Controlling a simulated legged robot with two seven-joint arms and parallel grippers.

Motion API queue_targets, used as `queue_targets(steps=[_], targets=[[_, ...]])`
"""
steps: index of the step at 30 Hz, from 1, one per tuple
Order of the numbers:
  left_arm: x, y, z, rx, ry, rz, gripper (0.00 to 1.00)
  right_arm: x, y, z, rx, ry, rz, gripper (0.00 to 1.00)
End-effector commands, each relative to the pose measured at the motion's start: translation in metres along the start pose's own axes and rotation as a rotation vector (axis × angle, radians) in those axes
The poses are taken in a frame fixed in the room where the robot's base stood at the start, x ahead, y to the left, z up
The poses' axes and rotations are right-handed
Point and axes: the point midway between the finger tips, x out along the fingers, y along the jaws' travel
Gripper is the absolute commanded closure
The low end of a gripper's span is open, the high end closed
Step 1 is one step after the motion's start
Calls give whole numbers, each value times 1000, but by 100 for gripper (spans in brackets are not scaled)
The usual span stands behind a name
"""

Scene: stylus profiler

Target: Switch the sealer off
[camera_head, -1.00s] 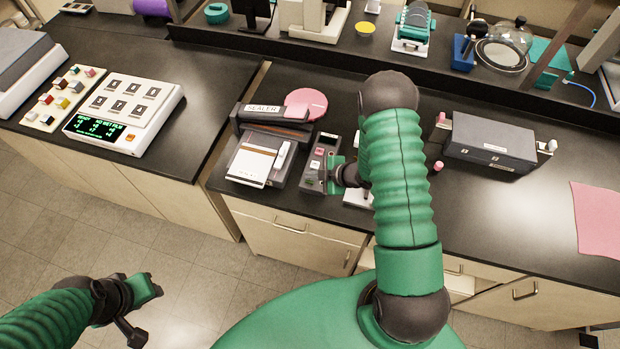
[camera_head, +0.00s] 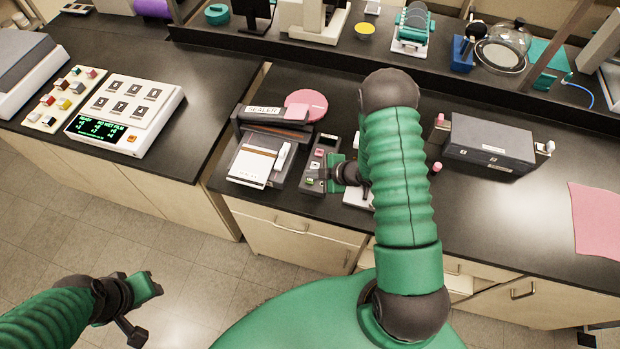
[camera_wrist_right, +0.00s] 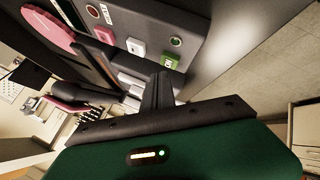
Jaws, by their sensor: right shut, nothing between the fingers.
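The sealer (camera_head: 262,135) stands on the dark bench, with a pink disc (camera_head: 306,103) behind it and a control panel (camera_head: 324,149) at its right. My right gripper (camera_head: 332,174) is over the panel's right side. Its fingers (camera_wrist_right: 159,88) are shut and empty, close to the green button; I cannot tell if they touch. My left gripper (camera_head: 153,286) hangs over the floor at lower left, its jaws unclear.
A dark grey case (camera_head: 490,145) and a pink sheet (camera_head: 596,220) lie to the right on the bench. A white device with a green display (camera_head: 98,130) stands on the left bench. My right arm hides part of the bench beside the panel.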

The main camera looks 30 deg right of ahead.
Motion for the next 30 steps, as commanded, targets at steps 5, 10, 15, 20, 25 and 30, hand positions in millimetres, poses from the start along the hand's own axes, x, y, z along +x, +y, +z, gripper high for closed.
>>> queue_targets(steps=[5, 10, 15, 20, 25, 30], targets=[[-12, 0, -3, 0, 0, 0, 64, -10, 8, -8, -1, 0, 1, 100], [-26, 0, -6, 0, 0, 0, 64, -23, 17, -17, -1, 0, 1, 100], [-38, 0, -9, 0, 0, 0, 64, -34, 25, -25, -1, 0, 0, 100], [-39, 0, -9, 0, 0, 0, 64, -35, 26, -26, 0, 0, 0, 100], [-38, 0, -9, 0, 0, 0, 64, -35, 25, -25, 0, 0, 0, 100], [-38, 0, -9, 0, 0, 0, 64, -35, 25, -25, 0, 0, 0, 100]])
